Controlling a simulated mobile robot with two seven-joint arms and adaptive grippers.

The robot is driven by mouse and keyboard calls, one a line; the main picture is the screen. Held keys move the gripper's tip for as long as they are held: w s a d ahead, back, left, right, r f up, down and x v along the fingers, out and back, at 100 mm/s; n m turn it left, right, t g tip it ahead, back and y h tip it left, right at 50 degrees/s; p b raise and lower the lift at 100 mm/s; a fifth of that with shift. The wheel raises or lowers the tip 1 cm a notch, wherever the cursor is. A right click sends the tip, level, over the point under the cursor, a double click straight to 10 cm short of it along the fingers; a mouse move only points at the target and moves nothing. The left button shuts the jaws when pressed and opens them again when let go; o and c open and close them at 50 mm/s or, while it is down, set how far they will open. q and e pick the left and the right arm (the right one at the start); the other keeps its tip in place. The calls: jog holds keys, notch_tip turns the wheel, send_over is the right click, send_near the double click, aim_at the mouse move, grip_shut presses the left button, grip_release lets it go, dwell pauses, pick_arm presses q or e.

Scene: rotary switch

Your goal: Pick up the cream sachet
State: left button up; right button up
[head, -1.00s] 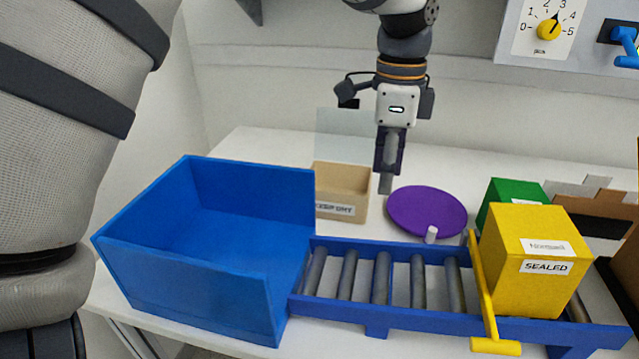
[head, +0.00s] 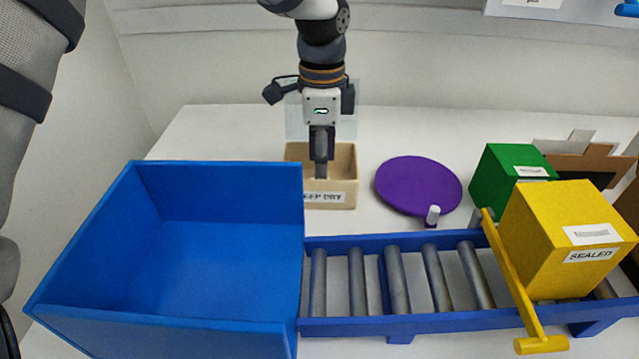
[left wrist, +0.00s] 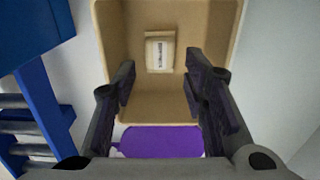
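The cream sachet (left wrist: 160,51) lies flat on the floor of an open tan box, with a small printed label on it. The tan box (head: 350,185) also shows in the left wrist view (left wrist: 103,45); its front label reads "KEEP DRY" in part. My left gripper (head: 321,175) points down over this box in the head view. In the left wrist view, the left gripper (left wrist: 158,90) is open, its fingers apart and nothing between them. The sachet is beyond the fingertips, apart from them. In the head view the sachet is hidden. My right gripper is not seen.
A large blue bin (head: 60,235) stands front left of the box. A blue roller conveyor (head: 400,325) carries a yellow "SEALED" box (head: 545,245) behind a yellow bar (head: 508,270). A purple disc (head: 418,185) and a green box (head: 505,180) stand to the right.

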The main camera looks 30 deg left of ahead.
pick_arm(q)
notch_tip(320, 180, down, 4)
jog(key=shift+a+f, duration=0.1)
jog(key=c, duration=0.5)
